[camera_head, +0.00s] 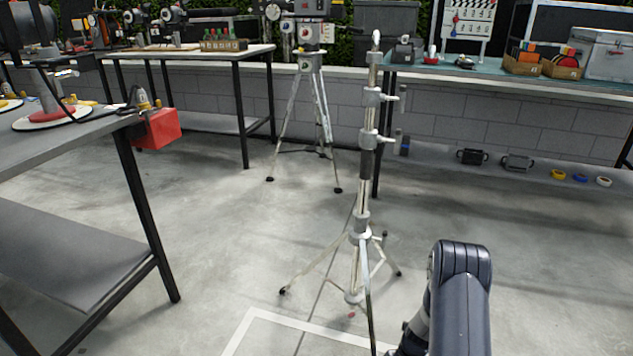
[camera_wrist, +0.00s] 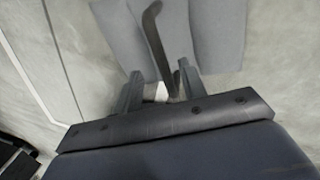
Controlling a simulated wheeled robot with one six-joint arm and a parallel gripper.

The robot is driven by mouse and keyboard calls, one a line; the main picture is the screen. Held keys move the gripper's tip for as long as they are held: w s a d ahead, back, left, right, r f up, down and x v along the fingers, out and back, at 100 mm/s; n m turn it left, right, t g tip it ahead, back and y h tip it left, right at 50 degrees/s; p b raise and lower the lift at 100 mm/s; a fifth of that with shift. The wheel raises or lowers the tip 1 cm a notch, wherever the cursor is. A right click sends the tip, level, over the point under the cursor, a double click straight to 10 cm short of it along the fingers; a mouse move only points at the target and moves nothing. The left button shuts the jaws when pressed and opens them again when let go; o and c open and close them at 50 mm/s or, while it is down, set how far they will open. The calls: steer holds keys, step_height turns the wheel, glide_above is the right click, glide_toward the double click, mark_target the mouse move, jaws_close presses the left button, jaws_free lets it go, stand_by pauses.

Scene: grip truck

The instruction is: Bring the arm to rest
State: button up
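In the wrist view my gripper (camera_wrist: 158,82) shows its two fingers standing apart. Beyond them lies a grey bag-like thing (camera_wrist: 217,35) with rounded lobes, apparently a sandbag on the pale floor. A dark curved strap or handle (camera_wrist: 156,35) runs from it toward the space between the fingers. I cannot tell if it touches a finger. A small white patch shows between the fingers. In the head view my dark arm link (camera_head: 462,300) rises at the bottom right; the gripper and the bag are out of sight there.
A silver light stand (camera_head: 361,200) with spread legs stands just left of my arm. White tape (camera_head: 295,324) marks the floor in front. A grey workbench (camera_head: 70,140) with a red box (camera_head: 157,128) is at the left. A teal-topped bench (camera_head: 500,72) is at the back right. The right floor is clear.

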steer(key=f, duration=0.2)
steer(key=f+b, duration=0.1)
steer(key=f, duration=0.1)
steer(key=a+f+b, duration=0.1)
steer(key=f, duration=0.1)
steer(key=shift+s+a+f, duration=0.1)
steer(key=shift+s+f, duration=0.05)
steer(key=shift+f, duration=0.15)
steer(key=shift+r+p, duration=0.4)
steer(key=shift+r, duration=0.15)
